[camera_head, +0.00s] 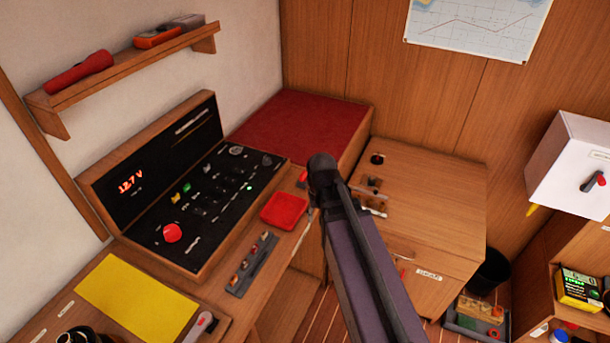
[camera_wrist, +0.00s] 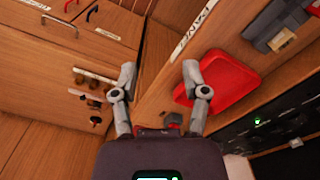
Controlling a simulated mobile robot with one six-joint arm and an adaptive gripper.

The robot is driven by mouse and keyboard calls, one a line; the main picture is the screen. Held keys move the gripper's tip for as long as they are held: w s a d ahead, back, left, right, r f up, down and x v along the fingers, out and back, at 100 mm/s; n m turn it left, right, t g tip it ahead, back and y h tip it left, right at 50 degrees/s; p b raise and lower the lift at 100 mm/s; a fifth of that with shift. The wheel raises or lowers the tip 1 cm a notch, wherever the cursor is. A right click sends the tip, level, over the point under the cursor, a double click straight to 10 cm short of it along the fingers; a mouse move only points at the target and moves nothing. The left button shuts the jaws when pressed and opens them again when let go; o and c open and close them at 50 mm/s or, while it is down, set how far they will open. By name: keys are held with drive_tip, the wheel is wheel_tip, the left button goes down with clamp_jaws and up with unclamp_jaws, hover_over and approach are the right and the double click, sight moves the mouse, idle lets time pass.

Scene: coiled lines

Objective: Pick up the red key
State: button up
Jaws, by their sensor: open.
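My gripper (camera_wrist: 159,72) is open and empty in the wrist view, its two grey fingers well apart over the wooden bench edge. A small red and dark item (camera_wrist: 173,119) shows low between the fingers, close to the gripper's body; I cannot tell if it is the red key. In the head view a small red item (camera_head: 302,177) lies on the ledge just left of my arm, which hides most of my gripper. A red tray (camera_head: 284,210) lies on the ledge; in the wrist view it is beside the right finger (camera_wrist: 222,82).
An open dark panel case (camera_head: 152,190) with a red knob (camera_head: 172,232) stands on the left. A grey strip of fittings (camera_head: 252,264) and a yellow sheet (camera_head: 137,300) lie in front. A wooden cabinet (camera_head: 440,190) is on the right. A white box (camera_head: 575,160) has a red switch.

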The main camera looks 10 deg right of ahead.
sight(303, 173)
drive_tip(key=w+r+m+p, duration=0.3)
drive_tip(key=w+r, duration=0.1)
drive_tip(key=w, duration=0.8)
drive_tip(key=w+r+m+p, duration=0.3)
drive_tip(key=w+p, duration=0.1)
drive_tip(key=w, duration=0.9)
drive_tip(key=shift+w+r, duration=0.2)
drive_tip(key=shift+r, duration=0.2)
drive_tip(key=shift+a+f, duration=0.1)
drive_tip(key=shift+f, duration=0.05)
wheel_tip(303, 173, down, 8)
drive_tip(key=b, duration=0.8)
drive_tip(key=shift+f, duration=0.2)
drive_tip(key=shift+b, duration=0.3)
drive_tip(key=shift+s+f+b, duration=0.15)
drive_tip(key=shift+f+b, duration=1.15)
drive_tip(key=shift+s+f+b, duration=0.1)
drive_tip(key=shift+f+b, duration=1.15)
drive_tip(key=shift+f, duration=0.05)
clamp_jaws()
